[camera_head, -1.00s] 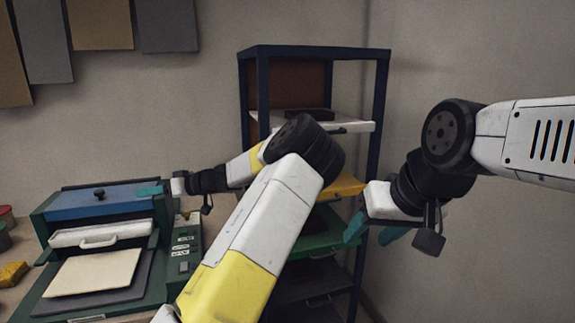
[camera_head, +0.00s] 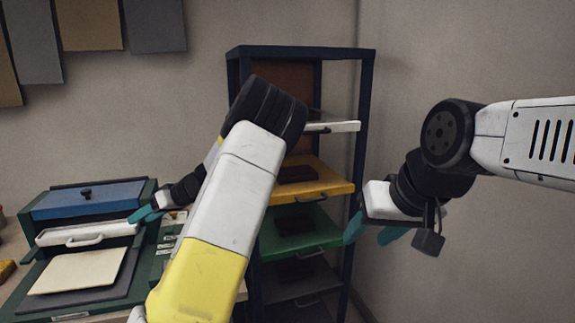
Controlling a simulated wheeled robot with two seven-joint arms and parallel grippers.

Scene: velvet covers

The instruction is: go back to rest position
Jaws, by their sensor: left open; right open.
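My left gripper (camera_head: 146,211) has teal fingers and is open and empty. It hangs over the right side of the green machine (camera_head: 20,296), near its blue lid (camera_head: 88,200). My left arm, white and yellow, crosses the middle of the view and hides part of the machine and the rack. My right gripper (camera_head: 371,232), also with teal fingers, is open and empty.
A dark blue rack (camera_head: 362,110) holds coloured trays, including a yellow one (camera_head: 338,187) and a green one (camera_head: 322,237). A cream board (camera_head: 80,271) lies on a dark plate at the machine's front. Sample sheets (camera_head: 155,25) hang on the wall.

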